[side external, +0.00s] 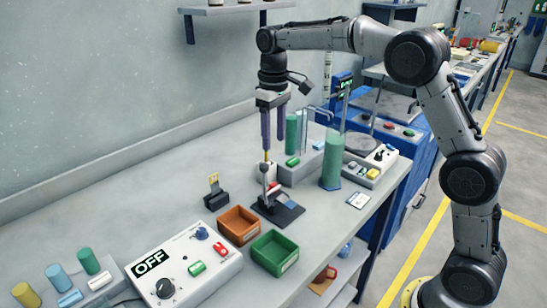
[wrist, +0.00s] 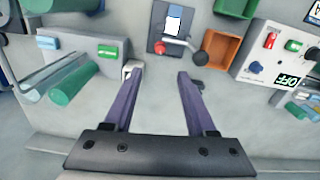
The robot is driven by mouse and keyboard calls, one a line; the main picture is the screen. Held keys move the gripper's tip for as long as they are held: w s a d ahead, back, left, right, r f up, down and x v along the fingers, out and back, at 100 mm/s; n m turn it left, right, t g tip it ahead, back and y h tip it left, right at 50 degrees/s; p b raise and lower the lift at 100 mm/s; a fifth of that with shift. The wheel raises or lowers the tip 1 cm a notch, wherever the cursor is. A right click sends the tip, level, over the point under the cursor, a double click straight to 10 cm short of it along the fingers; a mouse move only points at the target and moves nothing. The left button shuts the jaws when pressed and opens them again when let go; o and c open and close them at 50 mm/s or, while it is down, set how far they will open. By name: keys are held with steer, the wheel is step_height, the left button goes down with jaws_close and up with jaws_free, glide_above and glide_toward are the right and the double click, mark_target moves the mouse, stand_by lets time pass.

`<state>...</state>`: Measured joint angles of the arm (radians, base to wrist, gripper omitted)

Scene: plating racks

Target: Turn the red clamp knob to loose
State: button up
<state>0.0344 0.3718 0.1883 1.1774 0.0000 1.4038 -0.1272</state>
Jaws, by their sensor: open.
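The red clamp knob (wrist: 169,48) shows in the wrist view on a small dark-based stand (wrist: 157,36), beyond my fingertips. In the side view the red knob (side external: 273,187) is small and partly hidden by the stand's post; the dark base (side external: 288,212) lies on the bench. My gripper (side external: 273,144) points down above the stand, with its purple fingers apart. The knob's setting cannot be read.
An orange bin (side external: 238,224) and a green bin (side external: 275,252) stand beside the stand. A control box (side external: 185,268) shows OFF. A small black holder (side external: 216,198) is at the left. Green cylinders, one at the right (side external: 332,162), stand near my gripper. The bench's back left is clear.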

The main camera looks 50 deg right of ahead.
mark_target(273, 183)
step_height(273, 183, down, 14)
steer(key=m, duration=0.4)
steer(key=shift+r, duration=0.1)
stand_by(0.3)
jaws_close()
